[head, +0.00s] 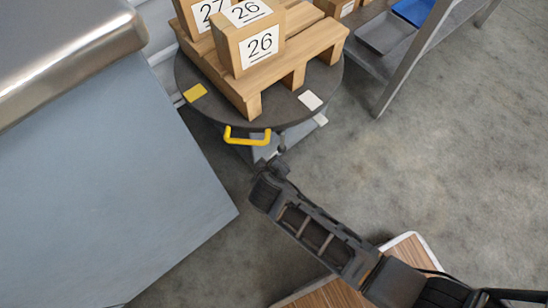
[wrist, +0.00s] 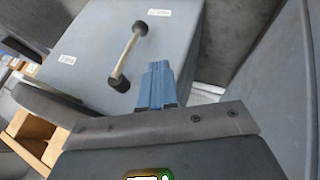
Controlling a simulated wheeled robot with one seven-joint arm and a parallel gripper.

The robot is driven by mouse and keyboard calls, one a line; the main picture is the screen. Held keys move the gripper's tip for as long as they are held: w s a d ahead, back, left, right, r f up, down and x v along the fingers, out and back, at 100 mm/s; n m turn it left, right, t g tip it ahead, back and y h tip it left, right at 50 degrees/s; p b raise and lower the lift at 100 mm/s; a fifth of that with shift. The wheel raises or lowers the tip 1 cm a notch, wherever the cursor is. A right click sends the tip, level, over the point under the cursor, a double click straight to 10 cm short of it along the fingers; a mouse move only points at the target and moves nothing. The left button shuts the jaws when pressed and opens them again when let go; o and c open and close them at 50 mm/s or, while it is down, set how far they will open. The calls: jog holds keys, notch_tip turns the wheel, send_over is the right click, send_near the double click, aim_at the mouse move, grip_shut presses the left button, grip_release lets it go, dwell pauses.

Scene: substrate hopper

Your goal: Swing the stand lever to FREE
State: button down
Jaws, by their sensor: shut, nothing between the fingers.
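The stand lever (wrist: 128,55) shows in the wrist view as a pale bar with a dark knob at its upper end and a rounded lower end. It sits on the face of a grey stand (wrist: 95,30). One small white label (wrist: 159,12) is just beyond the lever's upper end and another (wrist: 67,60) is to its left; their print is too small to read surely. My gripper (wrist: 157,68) has its blue fingers together and empty, just right of the lever's lower end. I cannot tell whether they touch it. In the head view my gripper (head: 278,155) is below the turntable's near edge.
A dark round turntable (head: 332,80) carries a wooden pallet (head: 262,82) with numbered boxes (head: 257,45). A yellow handle (head: 247,137) juts from its near edge. A large grey cabinet (head: 110,190) fills the left. A rack (head: 410,60) stands at right; floor between is clear.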

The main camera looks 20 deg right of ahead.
jog(key=b, duration=0.4)
send_near(279, 150)
notch_tip(279, 150, down, 3)
jog(key=w+a, duration=0.1)
jog(key=a, duration=0.1)
jog(key=shift+w+d+b, duration=0.2)
jog(key=shift+w+d, duration=0.45)
jog(key=shift+d, duration=0.2)
jog(key=shift+w+d+b, duration=0.15)
jog(key=shift+w+d, duration=0.45)
jog(key=shift+d, duration=0.25)
